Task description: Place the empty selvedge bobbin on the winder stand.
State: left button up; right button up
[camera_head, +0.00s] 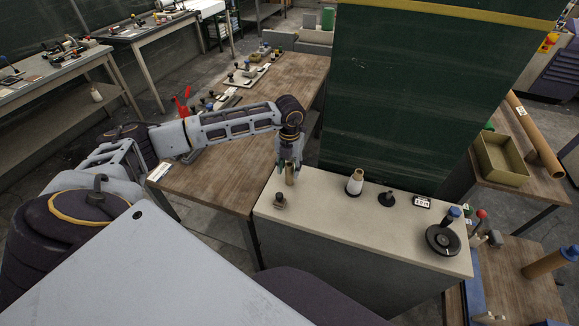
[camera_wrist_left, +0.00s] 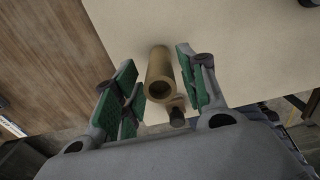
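A brown, hollow tube, which looks like the empty selvedge bobbin (camera_head: 289,179), is at the left end of the pale cabinet top (camera_head: 325,205). In the left wrist view the bobbin (camera_wrist_left: 160,70) shows its open end between the fingers. My left gripper (camera_head: 290,164) is above and around it; the wrist view of this gripper (camera_wrist_left: 160,78) shows its green-padded fingers apart, with a narrow gap beside the tube. Whether the tube touches the top is unclear. A black upright spindle on a round base (camera_head: 387,199) may be the winder stand. My right gripper is out of view.
A small dark peg fixture (camera_head: 279,201) stands close to the bobbin. A tall green panel (camera_head: 420,90) rises behind the cabinet.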

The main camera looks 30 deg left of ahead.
pick_arm(q)
jog(key=shift+r, duration=0.1)
dwell(0.3)
jog(key=shift+r, duration=0.15)
notch_tip(320, 180, up, 12)
jog(key=b, duration=0.1)
jog(key=shift+b, duration=0.3)
jog(key=shift+d, duration=0.15)
dwell(0.7)
